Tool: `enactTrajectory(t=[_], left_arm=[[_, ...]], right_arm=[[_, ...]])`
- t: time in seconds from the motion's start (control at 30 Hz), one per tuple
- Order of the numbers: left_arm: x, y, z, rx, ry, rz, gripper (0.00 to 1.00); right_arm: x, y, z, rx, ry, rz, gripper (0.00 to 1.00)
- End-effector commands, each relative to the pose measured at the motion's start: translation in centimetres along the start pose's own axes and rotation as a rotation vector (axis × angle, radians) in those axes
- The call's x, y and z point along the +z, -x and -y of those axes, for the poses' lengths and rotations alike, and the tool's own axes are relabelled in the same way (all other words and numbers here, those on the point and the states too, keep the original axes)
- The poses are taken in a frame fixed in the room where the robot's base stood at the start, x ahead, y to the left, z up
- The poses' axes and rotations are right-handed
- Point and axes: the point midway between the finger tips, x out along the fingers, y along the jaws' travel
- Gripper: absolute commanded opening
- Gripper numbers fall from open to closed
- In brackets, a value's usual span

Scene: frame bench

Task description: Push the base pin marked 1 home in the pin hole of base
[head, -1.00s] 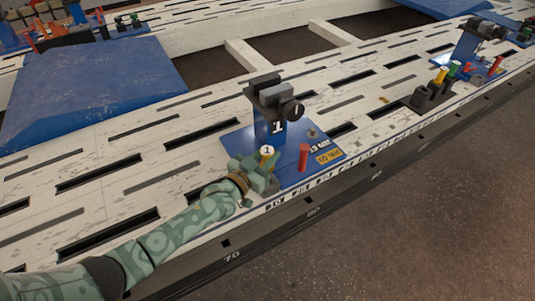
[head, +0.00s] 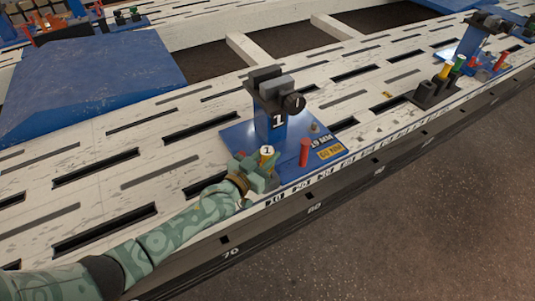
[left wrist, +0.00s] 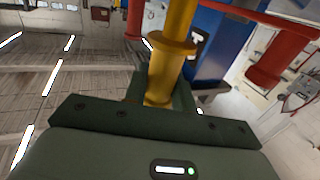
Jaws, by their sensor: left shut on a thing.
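The yellow base pin marked 1 (head: 267,151) stands near the left part of the blue base plate (head: 290,170), its white numbered top facing up. My left gripper (head: 258,172) is shut on it, low over the plate's near-left edge. The left wrist view shows the yellow pin shaft and collar (left wrist: 168,60) between the fingers (left wrist: 155,92). The pin's lower end and its hole are hidden, so I cannot tell how deep the pin sits. The base's blue post (head: 268,128) carries a 1 and a dark clamp head (head: 270,88). My right gripper is not in view.
A red pin (head: 305,152) stands on the plate just right of the gripper. A dark holder (head: 432,94) with yellow and green pins is further right, before another blue base (head: 466,50). A blue ramp (head: 90,75) lies at left. The slotted bench (head: 130,150) drops off at its front edge.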

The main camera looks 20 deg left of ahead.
Motion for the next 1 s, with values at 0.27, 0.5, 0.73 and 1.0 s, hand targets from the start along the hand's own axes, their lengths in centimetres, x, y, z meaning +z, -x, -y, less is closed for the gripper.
enactTrajectory(t=[0.27,0.5,0.73,1.0], left_arm=[[0.8,0.0,0.0,0.0,0.001,-0.001,0.0],[1.4,0.0,0.0,0.0,0.001,-0.001,0.0],[1.9,0.0,0.0,0.0,0.002,-0.001,0.0],[2.6,0.0,0.0,0.0,0.001,-0.001,0.0]], right_arm=[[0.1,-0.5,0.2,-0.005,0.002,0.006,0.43],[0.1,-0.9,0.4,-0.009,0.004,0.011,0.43],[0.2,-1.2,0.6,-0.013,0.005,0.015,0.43],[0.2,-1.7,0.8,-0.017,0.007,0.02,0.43]])
